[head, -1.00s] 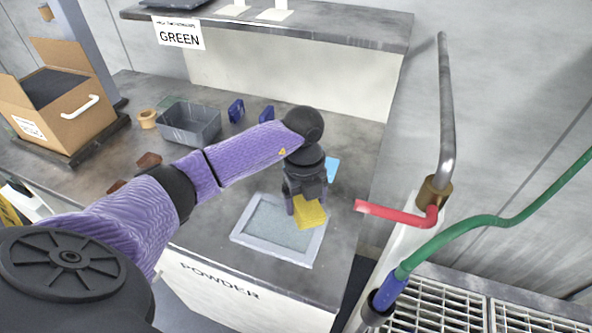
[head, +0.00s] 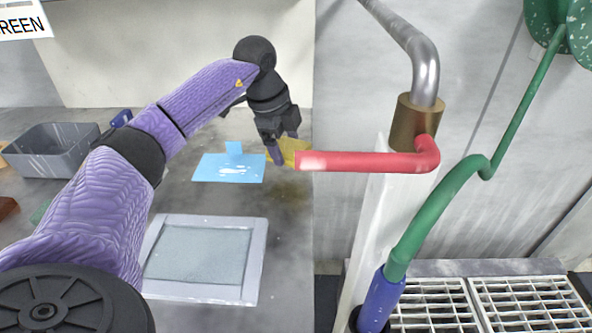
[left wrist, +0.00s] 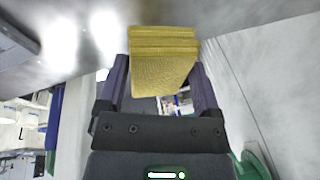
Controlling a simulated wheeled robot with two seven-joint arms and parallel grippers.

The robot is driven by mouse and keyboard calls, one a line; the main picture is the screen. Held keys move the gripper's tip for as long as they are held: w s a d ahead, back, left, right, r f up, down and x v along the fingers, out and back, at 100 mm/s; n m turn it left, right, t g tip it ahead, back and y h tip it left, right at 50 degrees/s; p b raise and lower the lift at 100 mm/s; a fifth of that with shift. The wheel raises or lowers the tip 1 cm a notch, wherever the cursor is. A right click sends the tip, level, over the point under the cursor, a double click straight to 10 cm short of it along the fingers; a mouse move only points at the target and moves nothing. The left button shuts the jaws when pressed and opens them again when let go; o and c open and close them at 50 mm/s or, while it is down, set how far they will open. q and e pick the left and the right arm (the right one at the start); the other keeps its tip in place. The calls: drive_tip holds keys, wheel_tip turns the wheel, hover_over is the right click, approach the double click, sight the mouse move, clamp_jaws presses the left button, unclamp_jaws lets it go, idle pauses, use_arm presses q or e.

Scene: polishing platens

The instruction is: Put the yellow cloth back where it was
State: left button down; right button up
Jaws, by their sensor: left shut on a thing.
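The yellow cloth (head: 294,147) is a folded, layered pad. In the head view the end of the red pipe covers part of the cloth. In the left wrist view the cloth (left wrist: 162,62) sits between the two fingers of the left gripper (left wrist: 160,85). I cannot tell whether the cloth touches the counter. My right gripper is not in view.
A light blue sheet (head: 228,168) with white marks lies left of the gripper. A framed grey platen (head: 254,262) lies nearer. A red pipe (head: 365,161) juts in close to the cloth from the right. A grey bin (head: 50,152) stands at the left.

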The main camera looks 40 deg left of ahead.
use_arm(q)
wheel_tip(320, 180, down, 4)
drive_tip(key=shift+f+b, duration=0.15)
drive_tip(key=shift+b, duration=0.75)
unclamp_jaws()
drive_tip(key=shift+r+p, duration=0.3)
drive_tip(key=shift+r, duration=0.1)
drive_tip(key=p+v, duration=0.4)
drive_tip(key=v, duration=0.6)
drive_tip(key=shift+r+p, duration=0.3)
drive_tip(key=shift+r, duration=0.1)
drive_tip(key=shift+s+a+r, duration=0.1)
drive_tip(key=shift+s+r, duration=0.15)
drive_tip(key=shift+r, duration=0.15)
